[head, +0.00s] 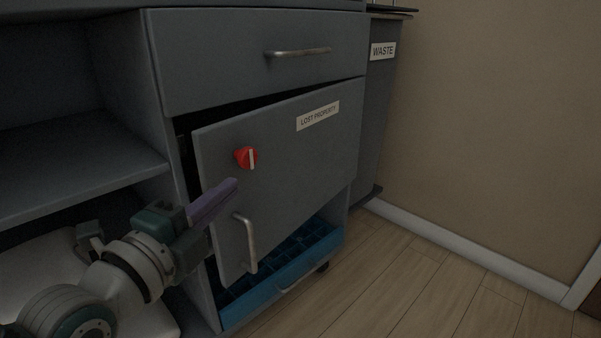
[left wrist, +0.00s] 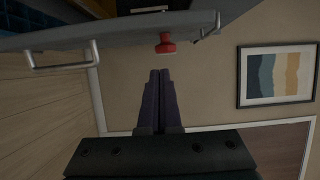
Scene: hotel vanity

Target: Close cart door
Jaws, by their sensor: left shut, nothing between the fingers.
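The grey cart door (head: 290,150), labelled LOST PROPERTY, stands ajar in the head view. Its left edge sticks out from the cart frame, with a dark gap behind its top and left edges. It carries a red knob (head: 247,157) and a metal bar handle (head: 246,243). My left gripper (head: 236,182) has its purple fingers together and empty, in front of the door's left part, between knob and handle in the picture. In the left wrist view the door (left wrist: 125,34) and knob (left wrist: 166,43) lie beyond the fingertips (left wrist: 160,72).
A closed drawer (head: 225,60) is above the door, and a blue tray (head: 285,284) is below it. An open shelf (head: 75,186) is at left. A WASTE bin (head: 383,90) stands at right by the wall. The wooden floor (head: 430,290) at right is clear.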

